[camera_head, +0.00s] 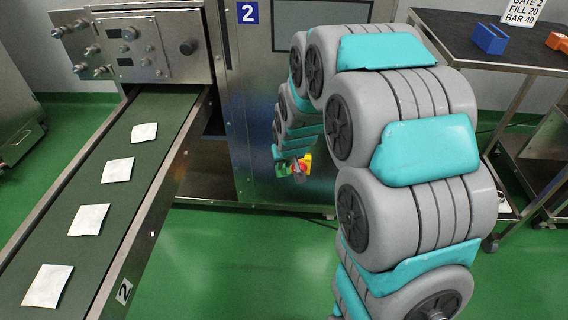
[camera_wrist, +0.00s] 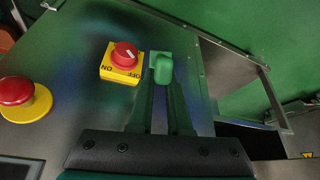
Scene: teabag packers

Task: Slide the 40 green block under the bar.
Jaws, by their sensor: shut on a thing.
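My gripper (camera_wrist: 162,85) reaches to the front of machine 2 in the wrist view. Its dark fingers are shut on a rounded green piece (camera_wrist: 163,69). A sign (camera_head: 523,10) at the top right reads "GATE 2, FILL 20, BAR 40". I cannot make out the bar in either view.
A yellow switch box (camera_wrist: 120,76) with a red knob sits just left of the fingertips. A red mushroom button (camera_wrist: 16,90) is further left. A conveyor (camera_head: 128,195) carries several white packets. A dark table (camera_head: 455,28) holds a blue block (camera_head: 490,38) and an orange block (camera_head: 558,41).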

